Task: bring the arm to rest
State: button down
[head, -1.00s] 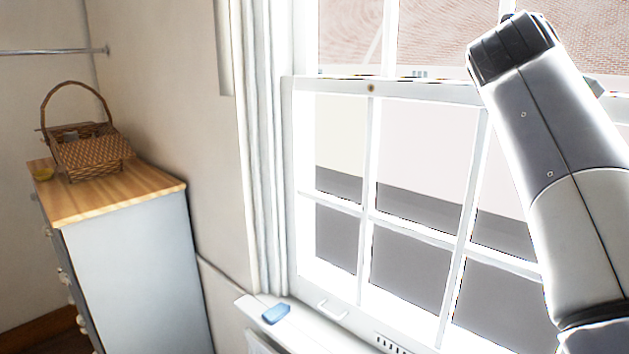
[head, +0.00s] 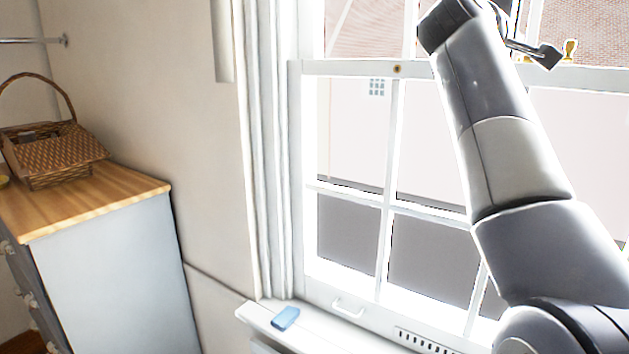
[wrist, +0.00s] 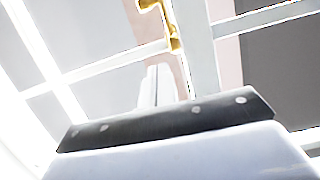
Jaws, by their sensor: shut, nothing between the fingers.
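My arm rises along the right of the head view in front of the window. My gripper (head: 548,57) shows small and dark at the top right there, beyond the end of the forearm. In the wrist view its two pale fingers (wrist: 158,85) stand together, shut and empty. A brass fitting (head: 570,48) shows near the gripper at the window's middle rail, and it also shows in the wrist view (wrist: 168,25). I cannot tell how far the fingertips are from it.
The white sash window (head: 390,150) is behind my arm. A blue object (head: 286,318) lies on the white sill (head: 262,313). At left, a grey chest with a wooden top (head: 122,190) bears a wicker basket (head: 50,155). Bare wall lies between chest and window.

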jog(key=a, duration=0.1)
jog(key=w+a, duration=0.1)
jog(key=a, duration=0.1)
jog(key=shift+w+a+r, duration=0.1)
jog(key=shift+w+a, duration=0.15)
jog(key=shift+w, duration=0.05)
dwell(0.3)
